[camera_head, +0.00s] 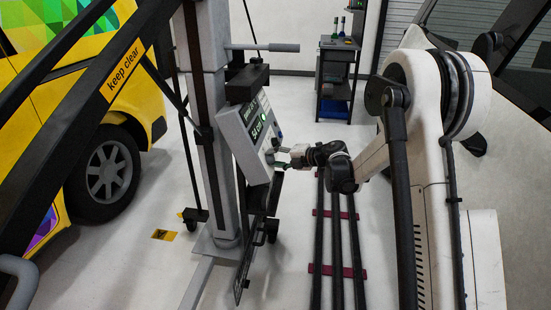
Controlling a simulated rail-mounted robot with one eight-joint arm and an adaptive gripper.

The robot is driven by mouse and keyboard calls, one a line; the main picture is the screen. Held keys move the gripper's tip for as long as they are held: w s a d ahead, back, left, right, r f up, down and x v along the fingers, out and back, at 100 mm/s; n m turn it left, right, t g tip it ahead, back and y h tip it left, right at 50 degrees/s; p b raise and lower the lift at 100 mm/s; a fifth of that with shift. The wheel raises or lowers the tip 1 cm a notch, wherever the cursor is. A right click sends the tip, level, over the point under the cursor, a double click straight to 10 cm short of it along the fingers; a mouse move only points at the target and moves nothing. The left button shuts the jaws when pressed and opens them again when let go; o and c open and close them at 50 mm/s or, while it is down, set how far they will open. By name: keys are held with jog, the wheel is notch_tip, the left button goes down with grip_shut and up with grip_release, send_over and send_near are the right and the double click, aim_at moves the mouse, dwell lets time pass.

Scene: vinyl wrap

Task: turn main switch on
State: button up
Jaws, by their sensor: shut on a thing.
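A grey control panel (244,139) with a green lit display (258,125) is mounted on the upright column, tilted. My arm reaches in from the right, and my gripper (277,157) is at the panel's lower right part. The gripper is shut on a small part there, which I take to be the main switch. The fingers hide most of it, and its position, on or off, is too small to tell.
The grey column (212,130) with a handle bar (262,47) stands left of the panel. A yellow van (90,90) is at the left. Dark floor rails (336,240) run below my arm. A dark trolley (336,75) stands at the back. Light floor lies between them.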

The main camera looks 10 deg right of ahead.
dwell(0.5)
jog(key=o, duration=1.1)
jog(key=v, duration=1.2)
jog(key=shift+a, duration=0.1)
jog(key=shift+r, duration=0.1)
